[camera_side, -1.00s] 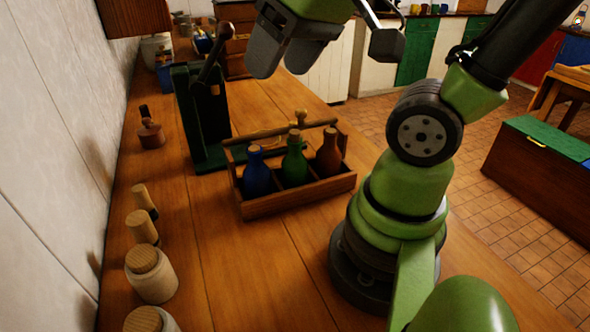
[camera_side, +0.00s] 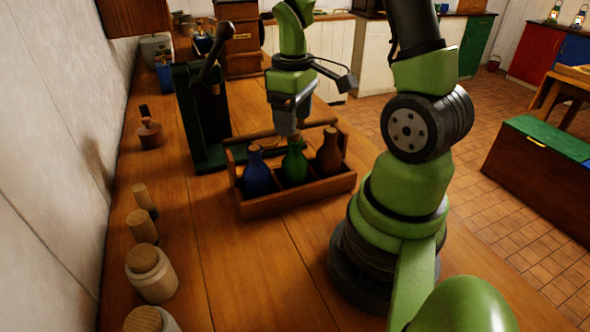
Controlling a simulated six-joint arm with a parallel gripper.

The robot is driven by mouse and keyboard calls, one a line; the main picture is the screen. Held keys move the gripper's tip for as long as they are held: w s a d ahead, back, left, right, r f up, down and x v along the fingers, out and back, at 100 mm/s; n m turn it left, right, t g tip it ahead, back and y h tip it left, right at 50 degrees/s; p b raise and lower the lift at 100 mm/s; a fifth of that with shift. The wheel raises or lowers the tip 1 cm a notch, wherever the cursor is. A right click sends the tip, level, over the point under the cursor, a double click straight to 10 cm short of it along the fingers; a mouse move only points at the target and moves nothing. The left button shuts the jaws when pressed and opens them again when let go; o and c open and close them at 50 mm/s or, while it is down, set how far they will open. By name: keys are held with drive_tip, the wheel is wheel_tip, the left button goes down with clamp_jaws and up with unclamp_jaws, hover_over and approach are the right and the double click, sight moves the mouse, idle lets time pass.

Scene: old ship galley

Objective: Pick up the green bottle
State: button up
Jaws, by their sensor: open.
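The green bottle (camera_side: 295,166) stands upright in the middle of a wooden carrier (camera_side: 310,193), between a blue bottle (camera_side: 257,177) on its left and a brown bottle (camera_side: 329,157) on its right. My gripper (camera_side: 289,128) points down directly over the green bottle. Its fingers are at the height of the bottle's top and hide the cork. The gripper is open; from this side I cannot tell whether the fingers straddle the neck or touch it.
The carrier's handle bar (camera_side: 268,133) runs just behind the bottles, close to my gripper. A dark green press (camera_side: 202,115) stands to the left. Several jars and stoppers, including a corked jar (camera_side: 150,272), line the wall side. The front of the wooden counter (camera_side: 250,275) is clear.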

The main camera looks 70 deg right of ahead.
sight(295, 139)
drive_tip(key=shift+s+a+f, duration=0.1)
drive_tip(key=shift+f, duration=1.25)
drive_tip(key=shift+s+f, duration=0.1)
drive_tip(key=shift+f, duration=1.25)
clamp_jaws()
